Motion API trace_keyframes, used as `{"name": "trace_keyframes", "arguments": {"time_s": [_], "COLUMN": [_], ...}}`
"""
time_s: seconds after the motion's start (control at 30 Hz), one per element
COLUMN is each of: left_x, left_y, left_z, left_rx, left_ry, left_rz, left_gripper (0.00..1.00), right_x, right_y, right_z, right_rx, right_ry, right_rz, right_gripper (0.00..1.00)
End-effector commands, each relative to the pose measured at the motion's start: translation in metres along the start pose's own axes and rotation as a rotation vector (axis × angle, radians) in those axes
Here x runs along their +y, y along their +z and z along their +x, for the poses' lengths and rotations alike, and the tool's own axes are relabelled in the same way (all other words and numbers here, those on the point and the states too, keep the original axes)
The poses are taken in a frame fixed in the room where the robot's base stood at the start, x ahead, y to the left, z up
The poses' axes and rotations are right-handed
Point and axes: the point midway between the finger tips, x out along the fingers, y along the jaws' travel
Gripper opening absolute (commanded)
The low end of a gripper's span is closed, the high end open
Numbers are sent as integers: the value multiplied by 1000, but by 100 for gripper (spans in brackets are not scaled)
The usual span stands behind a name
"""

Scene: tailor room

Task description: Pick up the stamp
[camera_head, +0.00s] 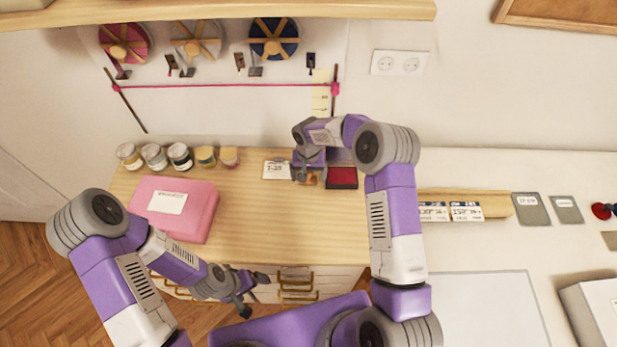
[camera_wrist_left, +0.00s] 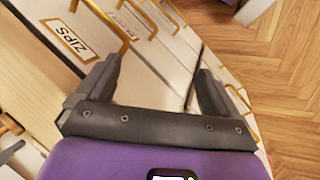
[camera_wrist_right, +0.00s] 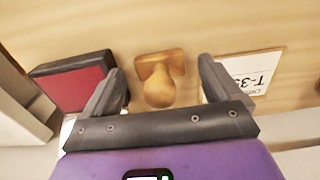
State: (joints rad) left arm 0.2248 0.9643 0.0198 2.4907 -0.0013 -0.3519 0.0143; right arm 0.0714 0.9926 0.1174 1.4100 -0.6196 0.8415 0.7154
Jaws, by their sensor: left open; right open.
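The wooden stamp (camera_wrist_right: 158,80) stands on the table between the open fingers of my right gripper (camera_wrist_right: 163,85) in the right wrist view. Its rounded handle points toward the gripper, and I see no finger touching it. In the head view my right gripper (camera_head: 308,172) hangs over the back of the table and hides most of the stamp. My left gripper (camera_head: 258,292) is open and empty near the table's front edge; in the left wrist view its fingers (camera_wrist_left: 155,90) are apart in front of the drawers.
A red ink pad (camera_head: 342,178) lies right of the stamp and a white card (camera_head: 276,170) left of it. A pink box (camera_head: 176,208) and several jars (camera_head: 180,157) occupy the table's left side. The table middle (camera_head: 250,225) is clear. Drawers (camera_head: 296,285) face the front.

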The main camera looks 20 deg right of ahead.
Motion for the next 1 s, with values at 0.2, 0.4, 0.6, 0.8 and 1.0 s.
{"name": "trace_keyframes", "arguments": {"time_s": [0.2, 0.4, 0.6, 0.8, 1.0], "left_x": [0, 0, 0, 0, 0], "left_y": [0, 0, 0, 0, 0], "left_z": [0, 0, 0, 0, 1], "left_rx": [0, 0, 0, 0, 0], "left_ry": [0, 0, 0, 0, 0], "left_rz": [0, 0, 0, 0, 0], "left_gripper": [95, 95, 95, 95, 95], "right_x": [0, 0, 0, 0, 0], "right_y": [0, 0, 0, -1, -1], "right_z": [0, 0, -1, -17, -58], "right_rx": [0, 0, 0, 3, 4], "right_ry": [0, 0, 0, 1, 0], "right_rz": [0, 0, 0, 0, 1], "right_gripper": [65, 35, 30, 30, 30]}}
